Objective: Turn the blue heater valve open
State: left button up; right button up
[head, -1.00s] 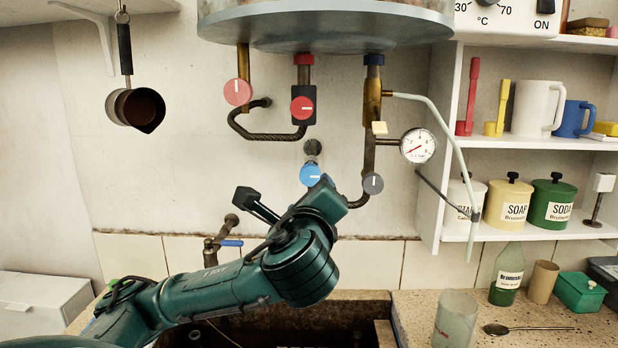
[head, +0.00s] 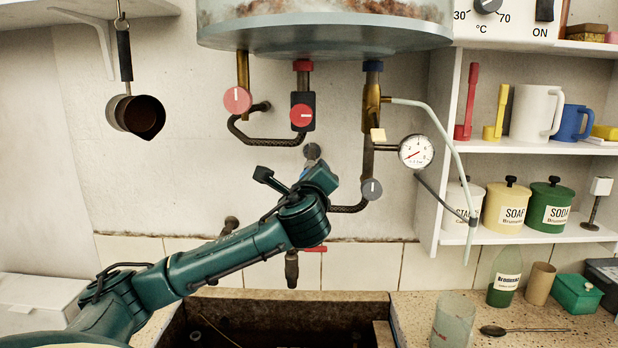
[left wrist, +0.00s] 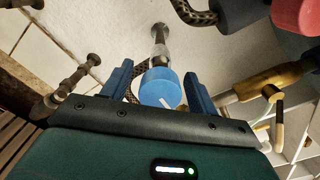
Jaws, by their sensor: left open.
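The blue heater valve (left wrist: 157,88) is a round blue knob with a white mark, on a short metal pipe stub from the wall. In the left wrist view it sits between the two blue fingers of my open left gripper (left wrist: 158,74), with a finger on each side. Whether they touch it I cannot tell. In the head view my left gripper (head: 312,176) is in front of the wall below the heater, and its hand hides nearly all of the knob. My right gripper is not in view.
Above are two red knobs (head: 237,100) (head: 302,115) on the heater pipes. To the right are a grey knob (head: 372,189), a pressure gauge (head: 416,149) and a shelf (head: 520,145) of mugs and canisters. A red-handled tap (head: 292,266) hangs over the trough (head: 170,330).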

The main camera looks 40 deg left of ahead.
pick_arm(q)
jog(key=shift+c, duration=0.5)
jog(key=c, duration=0.9)
